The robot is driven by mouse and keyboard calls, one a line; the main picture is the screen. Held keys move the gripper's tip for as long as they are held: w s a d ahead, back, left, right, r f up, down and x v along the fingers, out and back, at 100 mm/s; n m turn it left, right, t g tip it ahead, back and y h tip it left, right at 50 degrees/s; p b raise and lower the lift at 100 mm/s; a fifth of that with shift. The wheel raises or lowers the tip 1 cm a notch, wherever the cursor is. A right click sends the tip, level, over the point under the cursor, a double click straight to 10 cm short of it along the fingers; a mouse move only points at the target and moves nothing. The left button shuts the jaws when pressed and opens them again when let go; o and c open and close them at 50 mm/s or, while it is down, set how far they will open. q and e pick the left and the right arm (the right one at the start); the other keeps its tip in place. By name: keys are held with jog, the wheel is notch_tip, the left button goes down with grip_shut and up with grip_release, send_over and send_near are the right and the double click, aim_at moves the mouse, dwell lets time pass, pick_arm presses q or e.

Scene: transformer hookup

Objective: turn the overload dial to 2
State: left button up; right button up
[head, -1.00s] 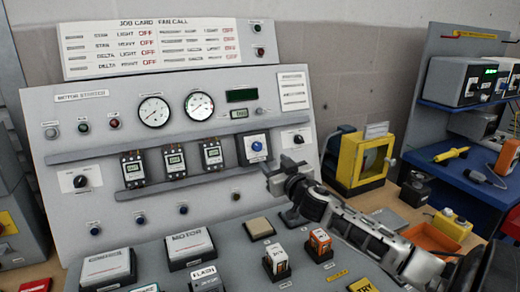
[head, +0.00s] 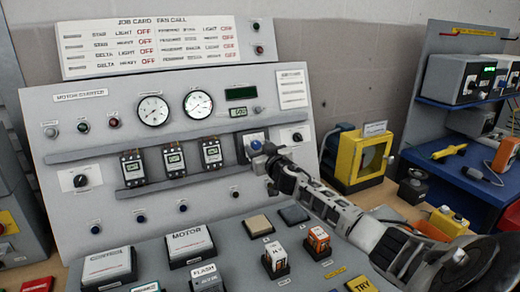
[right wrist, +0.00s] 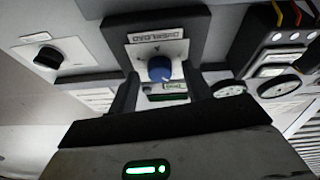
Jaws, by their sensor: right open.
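The overload dial is a blue knob (head: 256,145) on a white plate in a dark frame, on the sloped motor starter panel (head: 110,110). It also shows in the right wrist view, the blue knob (right wrist: 160,68) below an upside-down label. My right gripper (head: 263,153) is in front of the dial and partly covers its plate. In the right wrist view my right gripper (right wrist: 160,88) is open, with one dark finger on each side of the knob. I cannot tell whether the fingers touch it. The dial's pointer setting is too small to read. My left gripper is out of view.
Three small contactors (head: 174,160) sit on a rail left of the dial. A black rotary switch (head: 297,137) is to its right, and it also shows in the right wrist view (right wrist: 47,57). A yellow box (head: 362,160) stands right of the panel.

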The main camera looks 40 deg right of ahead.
jog(key=c, duration=1)
jog(key=shift+o, duration=0.2)
jog(key=shift+n, duration=0.4)
jog(key=n, duration=0.1)
jog(key=n+y, duration=0.1)
jog(key=n, duration=0.1)
jog(key=n+y, duration=0.1)
jog(key=shift+d+n, duration=0.25)
jog(key=shift+n, duration=0.15)
jog(key=n+y, duration=0.1)
jog(key=n, duration=0.1)
jog(key=n+y, duration=0.1)
jog(key=n, duration=0.1)
jog(key=shift+d+r, duration=0.15)
jog(key=n, duration=0.2)
jog(key=n+y, duration=0.1)
jog(key=n, duration=0.2)
jog(key=shift+d+r+n+g+y, duration=0.15)
jog(key=shift+n+g+y, duration=0.15)
jog(key=shift+g, duration=0.1)
jog(key=shift+r+n+g+y, duration=0.1)
jog(key=shift+n+g+y, duration=0.35)
jog(key=shift+n, duration=1.45)
